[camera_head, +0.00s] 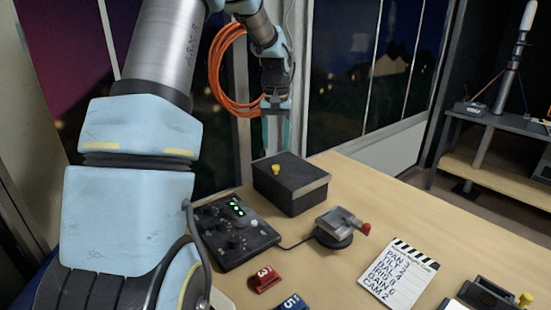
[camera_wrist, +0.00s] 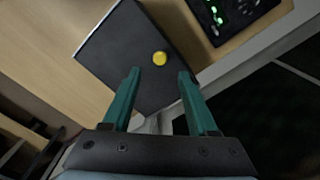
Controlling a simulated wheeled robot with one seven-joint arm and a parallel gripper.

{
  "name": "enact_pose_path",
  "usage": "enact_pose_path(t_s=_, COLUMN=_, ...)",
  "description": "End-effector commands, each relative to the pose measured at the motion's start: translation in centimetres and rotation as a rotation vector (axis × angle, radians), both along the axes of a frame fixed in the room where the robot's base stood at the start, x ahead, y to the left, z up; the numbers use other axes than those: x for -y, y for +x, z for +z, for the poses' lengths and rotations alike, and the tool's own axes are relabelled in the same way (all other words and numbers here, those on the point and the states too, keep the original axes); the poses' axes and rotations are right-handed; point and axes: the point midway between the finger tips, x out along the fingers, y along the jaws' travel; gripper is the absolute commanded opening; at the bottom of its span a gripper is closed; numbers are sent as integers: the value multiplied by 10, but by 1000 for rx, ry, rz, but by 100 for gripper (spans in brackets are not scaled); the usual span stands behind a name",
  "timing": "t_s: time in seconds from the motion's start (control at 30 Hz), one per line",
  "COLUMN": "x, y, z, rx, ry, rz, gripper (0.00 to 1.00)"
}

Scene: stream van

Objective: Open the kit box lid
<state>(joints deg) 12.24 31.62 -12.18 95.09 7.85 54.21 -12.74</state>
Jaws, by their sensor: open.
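The kit box (camera_head: 292,184) is a dark box with a closed lid, standing on the wooden table near its back edge. A small yellow knob (camera_head: 276,169) stands on top of the lid. My gripper (camera_head: 276,142) is above and behind the box, pointing down. In the wrist view the box lid (camera_wrist: 125,55) lies beyond my fingers, and the yellow knob (camera_wrist: 159,58) shows just ahead of the gap between the teal fingertips (camera_wrist: 158,72). The fingers are apart with nothing between them, and do not appear to touch the knob.
A control panel (camera_head: 234,231) with green lights is left of the box, and a joystick-like device (camera_head: 340,225) is in front. A slate card (camera_head: 398,273), red tag (camera_head: 264,278) and blue tag (camera_head: 292,302) lie nearer. Orange cable (camera_head: 222,75) hangs behind. Table right of the box is clear.

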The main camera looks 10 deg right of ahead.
Motion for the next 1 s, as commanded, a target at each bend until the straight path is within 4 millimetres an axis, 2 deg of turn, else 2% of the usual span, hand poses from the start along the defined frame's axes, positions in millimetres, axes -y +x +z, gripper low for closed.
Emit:
enact_pose_path(t_s=0.2, x=0, y=-1, z=-38, rx=-3, ry=1, rz=-1, gripper=59)
enact_pose_path(t_s=0.33, x=0, y=-1, z=-55, rx=-3, ry=1, rz=1, gripper=59)
enact_pose_path(t_s=0.5, x=0, y=0, z=-66, rx=0, ry=0, rz=0, gripper=59)
enact_pose_path(t_s=0.77, x=0, y=0, z=-68, rx=2, ry=-1, rz=0, gripper=59)
enact_pose_path(t_s=1.0, x=0, y=0, z=-67, rx=2, ry=-1, rz=0, gripper=34)
